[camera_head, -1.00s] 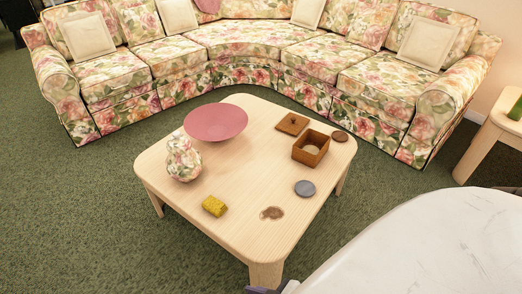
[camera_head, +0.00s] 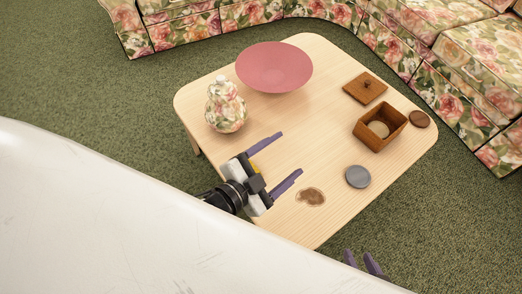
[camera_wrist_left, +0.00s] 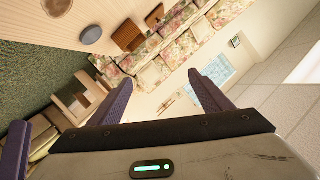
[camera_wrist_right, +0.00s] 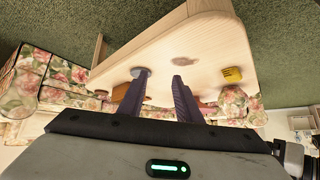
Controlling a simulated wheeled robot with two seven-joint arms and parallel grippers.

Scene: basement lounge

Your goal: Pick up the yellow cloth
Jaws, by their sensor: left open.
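The yellow cloth (camera_wrist_right: 232,74) is a small folded block on the pale wooden coffee table, clear in the right wrist view near the table edge. In the head view it is mostly hidden behind my left gripper (camera_head: 286,157), with only bits of yellow showing. My left gripper is open over that part of the table, its purple fingers wide apart. I cannot tell its height above the cloth. The left wrist view shows its fingers (camera_wrist_left: 163,88) empty. My right gripper (camera_head: 361,260) is open and empty beyond the table's near edge; it also shows in the right wrist view (camera_wrist_right: 157,82).
The coffee table (camera_head: 330,135) bears a pink bowl (camera_head: 274,68), a floral jar (camera_head: 226,106), an open wooden box (camera_head: 379,127), its lid (camera_head: 365,88), a grey disc (camera_head: 358,176), a brown disc (camera_head: 419,119) and a brown stain (camera_head: 311,196). A floral sofa (camera_head: 400,40) stands behind.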

